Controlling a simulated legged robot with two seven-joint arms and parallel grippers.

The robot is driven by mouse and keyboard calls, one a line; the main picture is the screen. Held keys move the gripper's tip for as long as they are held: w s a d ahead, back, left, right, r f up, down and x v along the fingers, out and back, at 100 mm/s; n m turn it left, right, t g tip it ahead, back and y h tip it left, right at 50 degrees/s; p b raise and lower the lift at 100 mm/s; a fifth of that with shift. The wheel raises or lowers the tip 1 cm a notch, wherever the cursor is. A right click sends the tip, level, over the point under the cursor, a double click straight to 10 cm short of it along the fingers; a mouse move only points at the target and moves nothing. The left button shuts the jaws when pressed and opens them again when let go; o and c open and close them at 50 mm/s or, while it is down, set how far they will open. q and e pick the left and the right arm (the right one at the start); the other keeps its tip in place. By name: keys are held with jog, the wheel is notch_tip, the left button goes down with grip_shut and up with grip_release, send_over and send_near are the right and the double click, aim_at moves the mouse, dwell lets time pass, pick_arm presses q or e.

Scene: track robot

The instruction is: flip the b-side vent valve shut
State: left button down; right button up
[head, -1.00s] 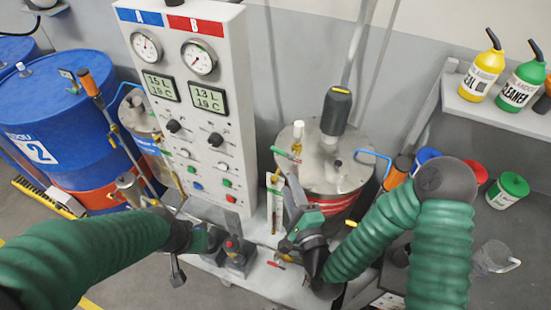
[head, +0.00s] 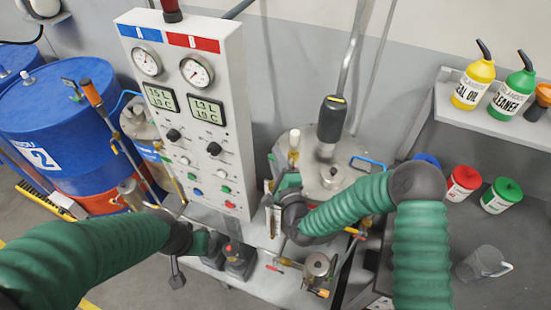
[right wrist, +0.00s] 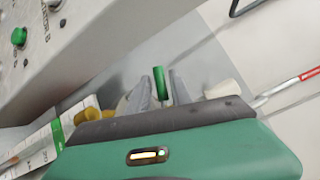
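The B-side drum (head: 345,165) stands right of the panel, with a metal lid. A small green lever handle (right wrist: 160,84), which looks like the vent valve's, shows in the right wrist view. My right gripper (right wrist: 161,80) has one grey finger on each side of it, with a gap visible, so it looks open around the handle. In the head view, my right gripper (head: 284,176) is at the lid's left edge and hides most of the valve. My left gripper (head: 196,241) is low in front of the panel; its fingers are not clear.
The gauge panel (head: 225,120) rises close left of my right gripper. A white post (head: 294,140) and a dark-capped pump (head: 331,118) stand on the lid. A blue hose handle (head: 368,161) is at right. A cup (head: 316,265) and valve fittings sit below my right arm.

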jog(key=shift+d, duration=0.25)
grip_shut()
jog(key=shift+a, duration=0.15)
jog(key=shift+a+n+g+p, duration=0.1)
jog(key=shift+n+g+p, duration=0.5)
jog(key=shift+n+p, duration=0.15)
jog(key=shift+f+n+g+h, duration=0.25)
jog(key=shift+f+g+h, duration=0.05)
jog(key=shift+f, duration=0.3)
jog(key=shift+o, duration=1)
grip_release()
jog(key=shift+o, duration=0.5)
jog(key=shift+a, duration=0.1)
